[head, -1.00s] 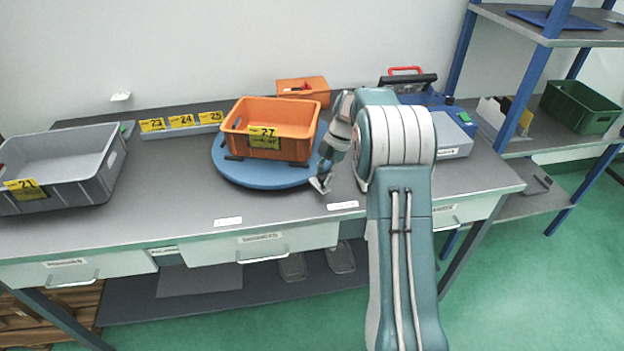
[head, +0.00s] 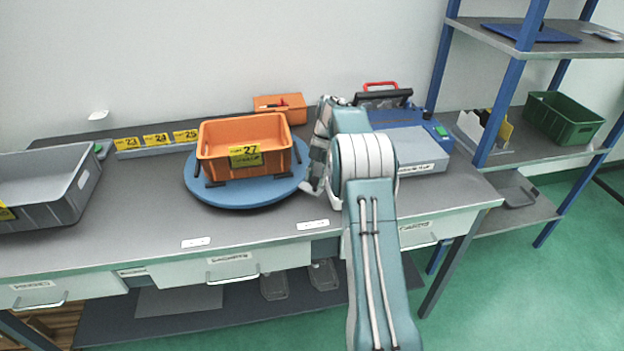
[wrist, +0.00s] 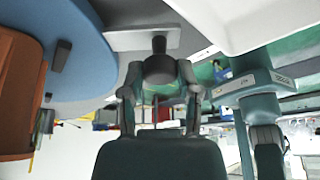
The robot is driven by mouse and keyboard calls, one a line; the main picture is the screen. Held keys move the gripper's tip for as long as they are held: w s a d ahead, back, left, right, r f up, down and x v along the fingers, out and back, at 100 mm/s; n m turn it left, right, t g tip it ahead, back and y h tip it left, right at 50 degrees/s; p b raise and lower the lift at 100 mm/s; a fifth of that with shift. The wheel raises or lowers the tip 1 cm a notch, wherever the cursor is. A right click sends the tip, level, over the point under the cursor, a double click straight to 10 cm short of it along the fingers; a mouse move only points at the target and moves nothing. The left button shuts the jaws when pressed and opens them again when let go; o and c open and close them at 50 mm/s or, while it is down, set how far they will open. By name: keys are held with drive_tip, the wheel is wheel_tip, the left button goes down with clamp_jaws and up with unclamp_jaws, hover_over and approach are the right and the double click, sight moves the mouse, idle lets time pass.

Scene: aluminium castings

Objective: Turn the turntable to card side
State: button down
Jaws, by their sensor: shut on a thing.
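The blue round turntable (head: 240,196) stands on the grey bench. An orange bin (head: 215,172) sits on it between dark stops, with a yellow card numbered 27 (head: 246,156) on its front face, turned slightly right. My gripper (head: 308,187) is low at the turntable's right edge. In the wrist view, the fingers of my gripper (wrist: 158,88) close around a dark upright handle (wrist: 158,46) on a pale bar beside the blue disc (wrist: 85,60). The orange bin shows at the left there (wrist: 18,90). My arm hides part of the bench right of the turntable.
A grey bin (head: 75,210) stands at the left. Cards 23 to 25 are on a strip (head: 157,151) behind. A small orange box (head: 285,104) and a blue-grey machine (head: 420,150) stand back and right. A shelf with a green bin (head: 562,118) is farther right.

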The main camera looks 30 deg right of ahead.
drive_tip(key=shift+w, duration=0.15)
drive_tip(key=shift+c, duration=1.7)
unclamp_jaws()
drive_tip(key=shift+d, duration=0.2)
drive_tip(key=shift+r, duration=0.1)
drive_tip(key=v, duration=0.7)
drive_tip(key=shift+d, duration=0.15)
drive_tip(key=shift+w, duration=0.15)
